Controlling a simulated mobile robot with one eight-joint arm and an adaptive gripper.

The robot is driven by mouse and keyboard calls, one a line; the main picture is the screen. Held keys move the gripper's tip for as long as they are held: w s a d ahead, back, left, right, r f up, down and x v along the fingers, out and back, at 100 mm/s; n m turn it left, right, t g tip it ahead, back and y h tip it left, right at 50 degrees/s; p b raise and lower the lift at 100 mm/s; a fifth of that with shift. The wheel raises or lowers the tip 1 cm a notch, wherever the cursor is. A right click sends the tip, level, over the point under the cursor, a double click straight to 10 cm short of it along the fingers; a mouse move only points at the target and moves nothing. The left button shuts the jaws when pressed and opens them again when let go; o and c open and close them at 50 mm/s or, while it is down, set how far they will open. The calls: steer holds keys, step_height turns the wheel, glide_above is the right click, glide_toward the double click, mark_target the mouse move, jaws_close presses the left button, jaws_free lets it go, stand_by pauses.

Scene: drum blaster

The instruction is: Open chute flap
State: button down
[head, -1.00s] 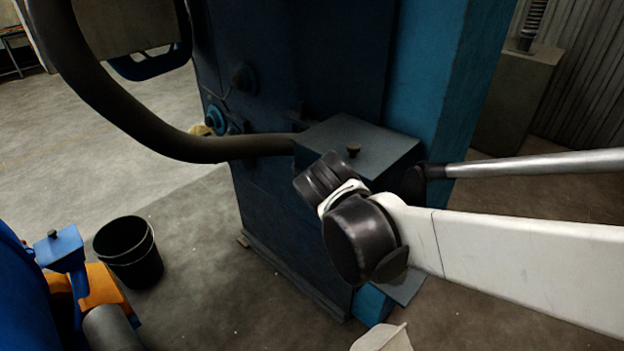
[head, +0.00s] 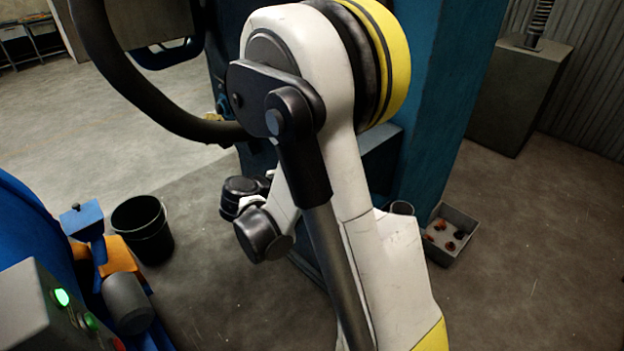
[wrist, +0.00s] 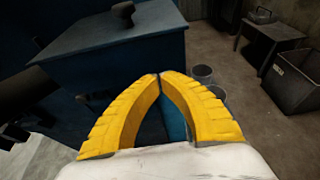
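My gripper (wrist: 158,76) has two yellow ribbed fingers whose tips meet, with nothing seen held between them. A blue strip shows in the gap behind them. A dark blue box with a flat lid (wrist: 110,32) and a small knob (wrist: 123,12) on top stands just beyond and left of the fingertips, apart from them. The lid lies down flat. I cannot tell for sure which part is the chute flap. In the head view the blue machine (head: 428,110) is largely hidden behind my white arm, and so are my fingers.
A black bucket (head: 142,232) stands on the floor at left, near blue and orange equipment (head: 118,258). A grey tray (head: 452,234) with small orange and dark pieces lies right of the machine. A dark bin (wrist: 292,82) and a low table (wrist: 262,30) stand farther right.

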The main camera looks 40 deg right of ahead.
steer(key=d+r, duration=0.1)
steer(key=d, duration=0.1)
steer(key=d+r, duration=0.1)
steer(key=d, duration=0.1)
steer(key=shift+w+r, duration=0.2)
steer(key=shift+r, duration=0.1)
steer(key=shift+d+r, duration=0.1)
